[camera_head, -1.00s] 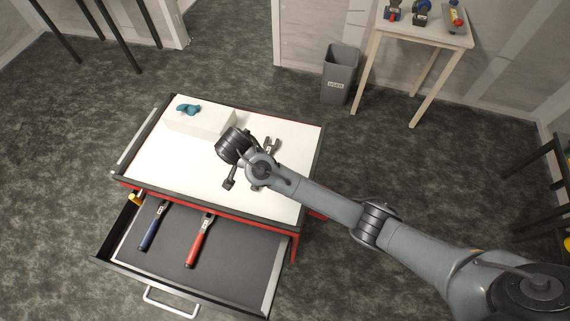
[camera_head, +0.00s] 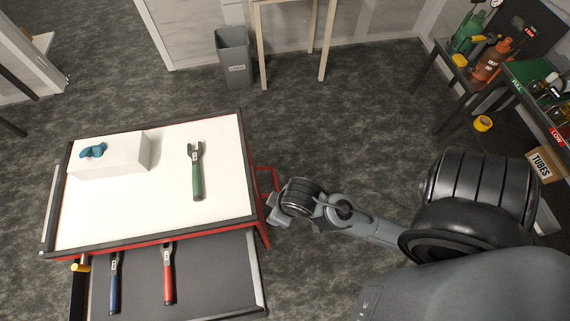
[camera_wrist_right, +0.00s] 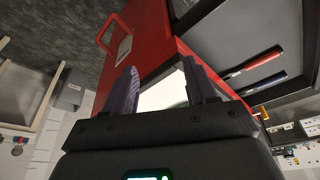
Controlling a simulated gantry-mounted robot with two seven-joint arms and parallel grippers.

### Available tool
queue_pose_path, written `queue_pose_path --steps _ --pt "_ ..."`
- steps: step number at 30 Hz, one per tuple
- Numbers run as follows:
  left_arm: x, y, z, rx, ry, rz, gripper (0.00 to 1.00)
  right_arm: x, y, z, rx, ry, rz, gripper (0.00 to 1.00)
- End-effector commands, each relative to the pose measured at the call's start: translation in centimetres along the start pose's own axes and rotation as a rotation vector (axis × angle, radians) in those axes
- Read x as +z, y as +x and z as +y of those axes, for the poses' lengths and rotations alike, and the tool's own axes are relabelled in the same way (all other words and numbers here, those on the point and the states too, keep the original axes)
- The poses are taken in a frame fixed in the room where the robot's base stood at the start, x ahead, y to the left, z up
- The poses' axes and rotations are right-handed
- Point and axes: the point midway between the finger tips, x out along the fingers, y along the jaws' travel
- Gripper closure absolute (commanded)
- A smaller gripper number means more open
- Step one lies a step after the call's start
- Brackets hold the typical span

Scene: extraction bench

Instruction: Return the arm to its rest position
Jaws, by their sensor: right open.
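My right arm (camera_head: 370,227) comes in from the right, and its gripper (camera_head: 272,208) is beside the right side of the red tool cart (camera_head: 264,232), clear of the white top (camera_head: 150,212). In the right wrist view the gripper (camera_wrist_right: 160,82) has its two dark fingers apart with nothing held between them. The cart's red side and open drawer show past the fingers. My left gripper is not in view.
A green-handled tool (camera_head: 197,180) lies on the cart top, right of a white box (camera_head: 122,155) bearing a teal object (camera_head: 93,151). The open drawer holds blue (camera_head: 114,285) and red (camera_head: 168,278) tools. A grey bin (camera_head: 234,58) stands behind. Floor behind the arm is clear.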

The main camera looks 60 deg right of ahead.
Motion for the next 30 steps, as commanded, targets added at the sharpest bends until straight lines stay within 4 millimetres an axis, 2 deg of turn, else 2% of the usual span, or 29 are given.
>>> queue_pose_path --steps 2,6,15,19,23,30 --pt "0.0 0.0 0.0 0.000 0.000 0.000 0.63 1.0 -0.7 0.4 0.004 -0.030 0.002 0.43" --pt "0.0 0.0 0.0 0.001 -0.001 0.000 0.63 1.5 -1.2 0.7 0.008 -0.059 0.005 0.43" --pt "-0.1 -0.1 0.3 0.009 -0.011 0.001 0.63 1.5 -1.3 0.7 0.008 -0.061 0.005 0.43" --pt "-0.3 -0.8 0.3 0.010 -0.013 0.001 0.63 1.3 -2.0 0.7 0.008 -0.061 0.005 0.43" --pt "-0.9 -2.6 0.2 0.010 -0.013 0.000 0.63 0.7 -3.8 0.7 0.008 -0.060 0.005 0.43" --pt "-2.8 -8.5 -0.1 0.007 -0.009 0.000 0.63 -1.1 -9.8 0.7 0.008 -0.060 0.004 0.43"
